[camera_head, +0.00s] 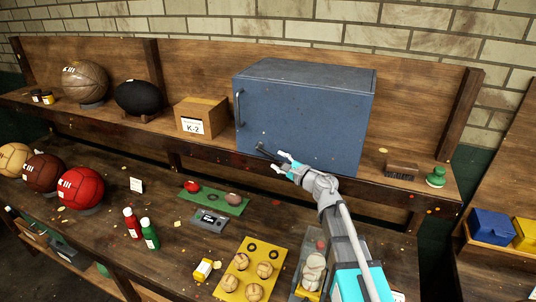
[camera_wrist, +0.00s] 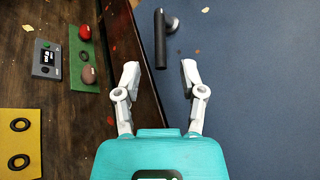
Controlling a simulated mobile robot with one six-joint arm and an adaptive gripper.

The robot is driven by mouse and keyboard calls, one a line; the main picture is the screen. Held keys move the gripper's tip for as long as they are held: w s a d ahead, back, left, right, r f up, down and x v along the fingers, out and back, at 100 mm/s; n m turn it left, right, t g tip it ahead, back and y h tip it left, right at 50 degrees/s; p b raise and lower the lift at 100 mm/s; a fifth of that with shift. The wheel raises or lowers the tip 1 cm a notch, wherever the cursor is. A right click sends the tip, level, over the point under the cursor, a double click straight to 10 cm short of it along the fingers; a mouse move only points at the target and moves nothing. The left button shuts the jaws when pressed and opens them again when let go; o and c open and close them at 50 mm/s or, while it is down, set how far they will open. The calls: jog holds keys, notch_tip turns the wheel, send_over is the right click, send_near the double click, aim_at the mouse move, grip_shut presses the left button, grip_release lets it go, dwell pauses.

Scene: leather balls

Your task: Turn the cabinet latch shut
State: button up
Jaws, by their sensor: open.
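The blue cabinet (camera_head: 300,118) stands on the upper shelf, its door closed as far as I can see. A dark latch lever (camera_head: 266,152) sits low on its front, slanting in the head view. In the wrist view the latch (camera_wrist: 160,42) is a black bar joined to a round grey pivot at its upper right. My gripper (camera_head: 281,165) is at the lower front of the cabinet, beside the latch. Its fingers are open (camera_wrist: 160,70), and the bar's near end lies in line with the gap between them. I cannot tell whether they touch it.
A grey door handle (camera_head: 238,109) is on the cabinet's left. The lower bench holds a green mat (camera_head: 225,204) and yellow board (camera_head: 236,283).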

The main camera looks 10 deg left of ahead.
aim_at(270, 155)
jog(key=shift+x, duration=3.1)
jog(key=shift+c, duration=0.3)
grip_shut()
jog(key=shift+d, duration=0.1)
